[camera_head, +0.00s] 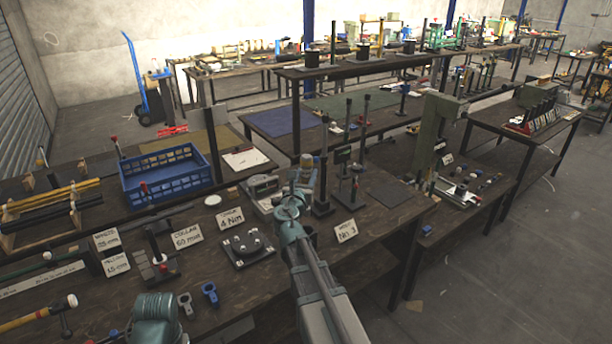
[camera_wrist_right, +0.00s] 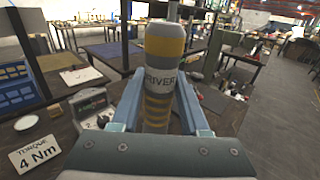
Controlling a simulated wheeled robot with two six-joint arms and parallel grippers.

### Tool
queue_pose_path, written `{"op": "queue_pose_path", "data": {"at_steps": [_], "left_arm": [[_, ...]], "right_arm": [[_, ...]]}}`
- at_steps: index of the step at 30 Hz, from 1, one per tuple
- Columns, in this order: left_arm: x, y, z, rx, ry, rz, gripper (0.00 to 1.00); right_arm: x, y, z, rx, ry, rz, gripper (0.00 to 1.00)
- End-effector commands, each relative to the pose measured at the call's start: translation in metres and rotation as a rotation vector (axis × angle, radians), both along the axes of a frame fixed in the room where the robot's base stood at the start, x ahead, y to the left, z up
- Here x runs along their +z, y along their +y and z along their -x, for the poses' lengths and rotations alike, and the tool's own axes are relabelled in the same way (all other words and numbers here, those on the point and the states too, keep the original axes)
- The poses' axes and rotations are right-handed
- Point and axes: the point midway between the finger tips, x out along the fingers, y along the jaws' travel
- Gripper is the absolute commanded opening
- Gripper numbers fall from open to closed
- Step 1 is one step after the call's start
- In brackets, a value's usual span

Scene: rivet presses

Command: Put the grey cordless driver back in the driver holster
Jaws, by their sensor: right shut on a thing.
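My right gripper (camera_head: 302,180) is shut on the grey cordless driver (camera_wrist_right: 163,58), above the bench. The driver has a grey body with yellow bands and a label reading "RIVER" where it shows. In the right wrist view, the two blue fingers (camera_wrist_right: 158,88) lie on either side of it, and it stands about upright. In the head view, the driver's top (camera_head: 307,160) shows above the gripper. A dark round cup (camera_head: 309,236) sits beside my right forearm, partly hidden; I cannot tell whether it is the holster. My left gripper is out of view.
A torque meter (camera_head: 262,186) and "TORQUE 4 Nm" sign (camera_head: 230,218) stand left of the gripper. Dark upright posts (camera_head: 323,165) stand close on its right. A blue crate (camera_head: 165,176) is farther left. A grey mat (camera_head: 392,194) lies bare to the right.

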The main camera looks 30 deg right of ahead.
Motion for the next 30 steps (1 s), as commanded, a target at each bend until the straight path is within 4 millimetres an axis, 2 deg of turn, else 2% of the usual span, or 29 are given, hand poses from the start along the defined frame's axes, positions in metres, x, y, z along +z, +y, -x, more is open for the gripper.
{"op": "queue_pose_path", "data": {"at_steps": [19,30], "left_arm": [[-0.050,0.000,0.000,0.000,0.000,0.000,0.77],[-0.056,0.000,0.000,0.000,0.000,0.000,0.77]], "right_arm": [[-0.050,0.000,0.000,0.000,0.000,0.001,0.00],[-0.056,0.000,0.000,0.000,0.000,0.001,0.00]]}}
